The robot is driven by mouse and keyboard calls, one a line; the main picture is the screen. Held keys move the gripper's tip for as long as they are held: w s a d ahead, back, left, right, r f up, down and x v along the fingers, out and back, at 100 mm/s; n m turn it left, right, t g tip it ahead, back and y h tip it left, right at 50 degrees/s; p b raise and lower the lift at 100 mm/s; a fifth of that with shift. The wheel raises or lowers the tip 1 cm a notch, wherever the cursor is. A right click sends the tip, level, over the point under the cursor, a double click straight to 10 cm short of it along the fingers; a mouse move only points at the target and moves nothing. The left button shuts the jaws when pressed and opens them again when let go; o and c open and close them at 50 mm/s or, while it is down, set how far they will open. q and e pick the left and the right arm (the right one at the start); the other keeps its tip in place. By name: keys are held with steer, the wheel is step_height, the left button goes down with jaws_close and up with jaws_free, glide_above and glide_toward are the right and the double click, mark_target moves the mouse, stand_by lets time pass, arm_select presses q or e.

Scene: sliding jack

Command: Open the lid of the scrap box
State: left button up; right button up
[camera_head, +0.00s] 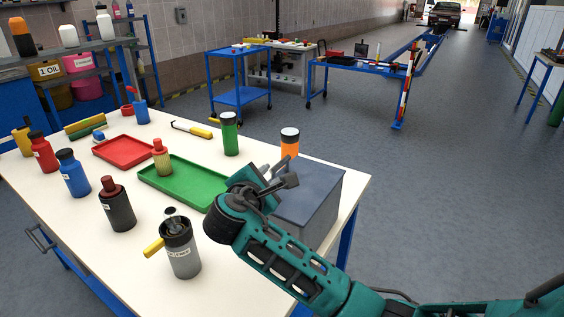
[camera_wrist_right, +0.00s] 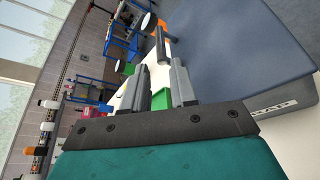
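The scrap box is a grey-blue box (camera_head: 312,205) with a flat lid on top, standing at the right end of the white table. The lid looks shut; it also fills the upper right of the right wrist view (camera_wrist_right: 235,40), above a labelled grey side. My right gripper (camera_head: 272,178) is at the lid's left edge and hides part of it. In the right wrist view its two fingers (camera_wrist_right: 158,80) stand apart with a gap between them. A dark bar shows just beyond the fingertips; I cannot tell whether it belongs to the lid. My left gripper is not in view.
A green tray (camera_head: 185,187) and a red tray (camera_head: 122,150) lie left of the box. A green bottle (camera_head: 230,135) and an orange bottle (camera_head: 289,146) stand behind. Several bottles stand at left.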

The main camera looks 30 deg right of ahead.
mark_target(279, 167)
steer(key=x, duration=1.1)
steer(key=shift+d, duration=0.15)
jaws_close()
